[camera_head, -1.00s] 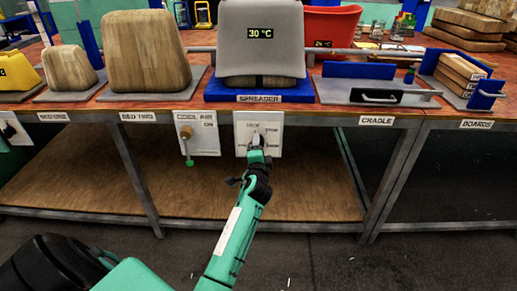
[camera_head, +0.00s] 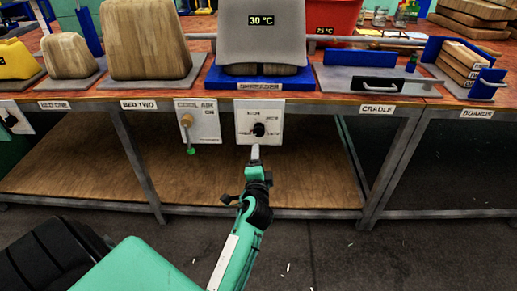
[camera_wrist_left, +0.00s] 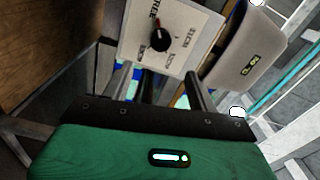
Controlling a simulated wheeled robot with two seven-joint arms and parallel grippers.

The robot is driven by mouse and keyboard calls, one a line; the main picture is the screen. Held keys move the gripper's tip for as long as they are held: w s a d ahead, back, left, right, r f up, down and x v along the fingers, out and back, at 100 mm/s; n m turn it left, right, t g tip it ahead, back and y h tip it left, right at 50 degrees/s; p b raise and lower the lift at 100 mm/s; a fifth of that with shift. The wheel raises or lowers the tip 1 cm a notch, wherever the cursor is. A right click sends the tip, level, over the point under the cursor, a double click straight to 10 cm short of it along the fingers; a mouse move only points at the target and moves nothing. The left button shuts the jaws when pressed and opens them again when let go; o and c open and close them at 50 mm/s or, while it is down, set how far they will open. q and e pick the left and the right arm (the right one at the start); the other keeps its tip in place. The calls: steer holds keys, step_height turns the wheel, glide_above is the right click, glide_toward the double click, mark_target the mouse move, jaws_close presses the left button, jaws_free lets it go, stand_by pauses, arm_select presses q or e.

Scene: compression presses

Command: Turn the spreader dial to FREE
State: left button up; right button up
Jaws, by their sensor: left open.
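The spreader dial (camera_head: 259,129) is a dark knob on a white panel (camera_head: 273,110) at the table's front edge, under the SPREADER label. In the left wrist view the dial (camera_wrist_left: 160,38) is black with a red pointer end, which appears to point toward the word FREE; that view is turned sideways. My left gripper (camera_head: 255,152) is just below the dial in the head view, apart from it. In the left wrist view its two fingers stand apart with nothing between them, and the dial lies beyond them. My right gripper is not seen.
The grey spreader unit (camera_head: 262,40) reading 30 °C stands above the panel. A COOL AIR valve panel (camera_head: 205,120) is left of it. The cradle (camera_head: 375,82) and boards rack (camera_head: 468,72) are right. A wooden shelf (camera_head: 200,180) lies below.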

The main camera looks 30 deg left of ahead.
arm_select(q)
steer(key=shift+v, duration=1)
